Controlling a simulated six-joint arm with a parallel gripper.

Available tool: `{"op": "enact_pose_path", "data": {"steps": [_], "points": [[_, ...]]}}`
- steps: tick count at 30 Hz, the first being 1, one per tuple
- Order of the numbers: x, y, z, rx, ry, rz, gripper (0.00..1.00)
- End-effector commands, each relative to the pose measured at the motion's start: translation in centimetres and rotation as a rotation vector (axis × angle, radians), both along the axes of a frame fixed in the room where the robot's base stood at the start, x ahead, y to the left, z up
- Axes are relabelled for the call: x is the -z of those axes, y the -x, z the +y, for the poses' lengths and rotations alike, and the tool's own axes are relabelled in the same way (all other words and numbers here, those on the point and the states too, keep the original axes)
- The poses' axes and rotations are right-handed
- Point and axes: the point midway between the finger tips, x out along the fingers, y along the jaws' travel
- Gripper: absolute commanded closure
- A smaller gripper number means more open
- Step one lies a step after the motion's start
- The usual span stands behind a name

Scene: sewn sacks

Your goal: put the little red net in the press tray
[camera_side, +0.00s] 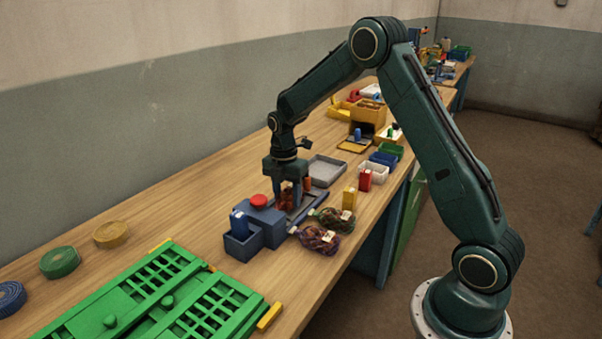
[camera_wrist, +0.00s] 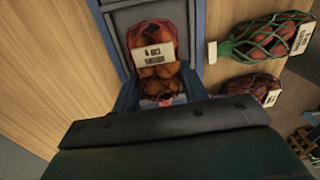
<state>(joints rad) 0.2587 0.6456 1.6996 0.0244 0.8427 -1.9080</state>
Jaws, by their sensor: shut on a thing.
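The little red net (camera_wrist: 158,50) holds orange-brown round things and has a white printed label. My gripper (camera_wrist: 160,92) is shut on its near end, with one blue finger on each side. In the side view my gripper (camera_side: 287,198) points straight down with the red net (camera_side: 289,203) between its fingers. The net is over a grey tray with blue side rails, which I take as the press tray (camera_wrist: 124,18); this tray (camera_side: 309,203) shows partly behind the gripper beside the blue press box. I cannot tell whether the net touches the tray floor.
A blue box with a red button (camera_side: 258,201) stands close left of my gripper. A green net (camera_side: 333,217) and a purple net (camera_side: 318,240) lie at the bench's front edge. An empty grey tray (camera_side: 327,171) is behind. A green slotted frame (camera_side: 150,300) fills the near bench.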

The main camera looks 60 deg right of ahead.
Motion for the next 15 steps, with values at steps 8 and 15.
{"op": "enact_pose_path", "data": {"steps": [8,15], "points": [[0.08,0.0,0.0,0.0,0.0,0.0,0.82],[0.37,0.02,0.01,0.0,0.0,0.001,0.39]]}}
